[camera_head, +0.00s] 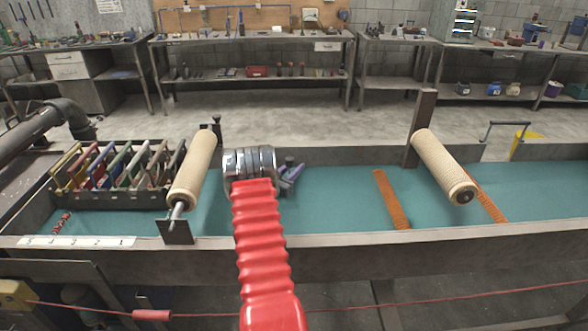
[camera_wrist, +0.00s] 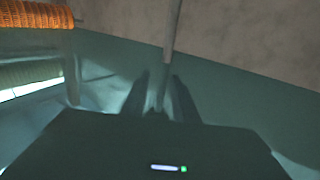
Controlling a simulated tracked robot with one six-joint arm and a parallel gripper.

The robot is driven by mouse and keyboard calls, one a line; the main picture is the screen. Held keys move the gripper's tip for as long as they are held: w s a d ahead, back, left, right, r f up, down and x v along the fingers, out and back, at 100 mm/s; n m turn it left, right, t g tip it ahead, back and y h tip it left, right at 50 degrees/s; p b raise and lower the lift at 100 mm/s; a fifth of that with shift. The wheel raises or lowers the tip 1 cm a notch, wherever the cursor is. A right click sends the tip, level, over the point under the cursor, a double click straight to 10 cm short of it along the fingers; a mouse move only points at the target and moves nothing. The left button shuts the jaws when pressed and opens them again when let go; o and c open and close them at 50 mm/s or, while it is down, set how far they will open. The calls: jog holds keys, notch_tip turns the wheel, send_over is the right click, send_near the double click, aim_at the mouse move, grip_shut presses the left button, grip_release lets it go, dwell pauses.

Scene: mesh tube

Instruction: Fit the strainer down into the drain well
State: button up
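Two beige mesh tubes are in the head view, and I cannot tell which is the strainer. The left mesh tube (camera_head: 194,168) leans on a metal rod above a bracket. The right mesh tube (camera_head: 443,167) leans beside a dark post. My gripper (camera_head: 290,175) is low over the teal trough, right of the left tube and partly hidden by my wrist. I cannot make out a drain well.
The trough floor (camera_head: 330,195) is teal, with orange strips (camera_head: 391,200) lying on the right. A rack of coloured plates (camera_head: 115,167) stands at the left. A raised front wall (camera_head: 400,240) edges the trough. Its floor is clear right of my gripper up to the strips.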

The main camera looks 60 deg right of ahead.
jog(key=shift+a+f, duration=0.1)
jog(key=a, duration=0.4)
jog(key=w+a, duration=0.1)
jog(key=a, duration=0.4)
jog(key=w+a, duration=0.1)
jog(key=a, duration=0.3)
jog(key=shift+w+a, duration=0.1)
jog(key=shift+a, duration=0.15)
dwell(0.4)
